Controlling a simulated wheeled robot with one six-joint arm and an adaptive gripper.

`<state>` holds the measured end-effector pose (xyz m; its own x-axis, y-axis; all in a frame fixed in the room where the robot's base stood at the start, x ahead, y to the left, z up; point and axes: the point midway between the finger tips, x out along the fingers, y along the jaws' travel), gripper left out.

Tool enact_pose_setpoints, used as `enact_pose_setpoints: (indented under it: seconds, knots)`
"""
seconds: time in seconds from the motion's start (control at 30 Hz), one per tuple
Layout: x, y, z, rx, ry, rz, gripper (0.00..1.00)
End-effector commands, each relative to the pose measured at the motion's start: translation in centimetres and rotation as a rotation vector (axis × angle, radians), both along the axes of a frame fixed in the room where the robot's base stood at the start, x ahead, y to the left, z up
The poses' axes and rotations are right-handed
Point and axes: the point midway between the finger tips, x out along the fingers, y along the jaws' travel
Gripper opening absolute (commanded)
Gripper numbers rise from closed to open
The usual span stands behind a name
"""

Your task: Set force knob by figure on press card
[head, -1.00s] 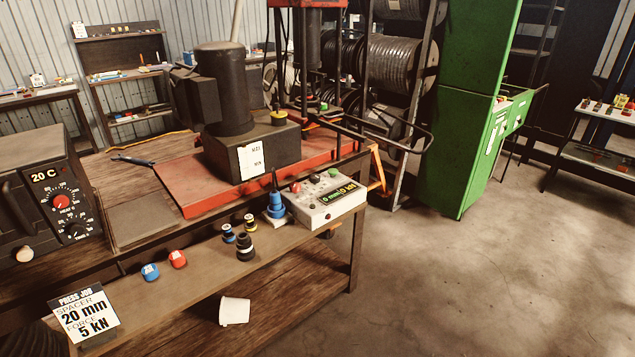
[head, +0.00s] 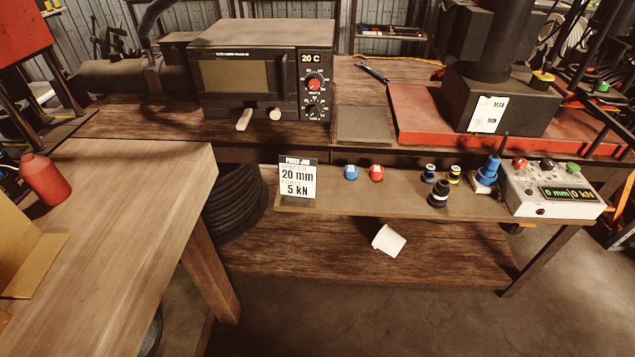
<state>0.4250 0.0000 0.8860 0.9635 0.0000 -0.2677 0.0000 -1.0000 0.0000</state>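The press card (head: 297,180) stands at the left end of the narrow front shelf and reads "PRESS JOB, SPACER 20 mm, FORCE 5 kN". The white control box (head: 549,190) is at the shelf's right end. Its display (head: 567,194) reads 0 mm and 0 kN. On its top are a red button (head: 520,163), a green button (head: 573,167) and small dark knobs between them, too small to read. The black press (head: 499,98) stands on a red base behind. My gripper is not in view.
A heater oven (head: 262,75) showing 20 C, with a red and a black dial, stands on the bench. A blue cap (head: 350,172), a red cap (head: 376,173) and several spools lie along the shelf. A wooden table (head: 110,215) fills the left foreground.

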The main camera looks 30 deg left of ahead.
Motion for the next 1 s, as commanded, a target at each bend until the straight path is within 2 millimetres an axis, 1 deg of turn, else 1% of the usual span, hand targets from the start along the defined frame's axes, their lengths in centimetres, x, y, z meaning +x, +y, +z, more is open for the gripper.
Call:
enact_pose_setpoints:
  seconds: [0.7, 0.73, 0.77, 0.8, 1.0]
  knots:
    - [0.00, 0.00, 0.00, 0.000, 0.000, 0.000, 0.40]
    - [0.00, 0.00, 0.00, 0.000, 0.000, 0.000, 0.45]
    - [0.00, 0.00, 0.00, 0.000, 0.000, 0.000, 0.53]
    - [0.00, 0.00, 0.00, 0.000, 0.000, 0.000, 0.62]
    - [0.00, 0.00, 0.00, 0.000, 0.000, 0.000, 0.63]
